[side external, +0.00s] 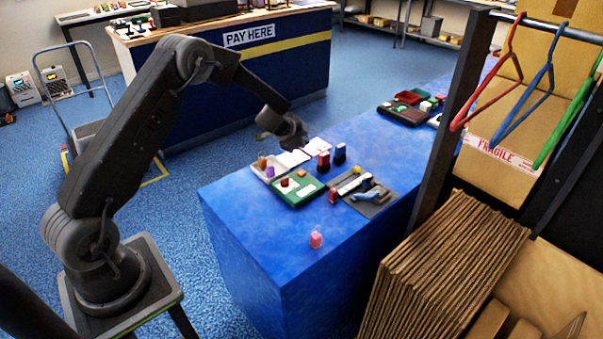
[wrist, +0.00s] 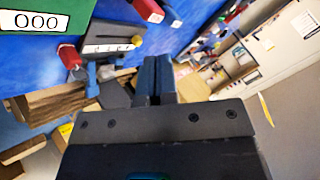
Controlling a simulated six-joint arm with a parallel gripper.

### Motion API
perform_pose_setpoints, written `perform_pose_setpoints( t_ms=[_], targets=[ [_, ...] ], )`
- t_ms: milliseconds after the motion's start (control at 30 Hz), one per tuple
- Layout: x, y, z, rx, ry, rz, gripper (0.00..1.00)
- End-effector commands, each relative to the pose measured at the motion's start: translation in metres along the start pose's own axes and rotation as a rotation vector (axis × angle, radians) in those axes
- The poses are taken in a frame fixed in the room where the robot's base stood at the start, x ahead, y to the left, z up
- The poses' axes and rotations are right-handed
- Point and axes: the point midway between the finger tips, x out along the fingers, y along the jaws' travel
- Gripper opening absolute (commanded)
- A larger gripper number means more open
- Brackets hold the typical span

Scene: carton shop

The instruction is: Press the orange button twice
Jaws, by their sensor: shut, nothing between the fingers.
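My gripper (side external: 292,138) is over the far left part of the blue counter (side external: 255,215), above the small items there. In the wrist view its two dark fingers (wrist: 155,78) are together with nothing between them. I cannot pick out an orange button for certain. A small orange-brown piece (side external: 262,163) stands at the white tray, but I cannot tell whether it is a button. The gripper appears apart from the things on the counter.
A green box (side external: 306,184) lies beside the white tray (side external: 257,168); a green box with a white label (wrist: 60,20) shows in the wrist view. A grey mat (side external: 372,207) holds tools. Hangers (side external: 533,95) and cardboard (side external: 440,260) are right.

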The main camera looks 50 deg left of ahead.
Motion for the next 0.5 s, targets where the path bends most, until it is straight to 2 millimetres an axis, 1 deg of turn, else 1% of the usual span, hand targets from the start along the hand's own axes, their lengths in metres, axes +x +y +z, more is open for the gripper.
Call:
perform_pose_setpoints(
  t_ms=[267,500],
  targets=[
    [0.001,0.001,0.001,-0.001,0.000,0.000,0.00],
    [0.014,0.011,0.011,-0.004,-0.001,0.001,0.00]
  ],
)
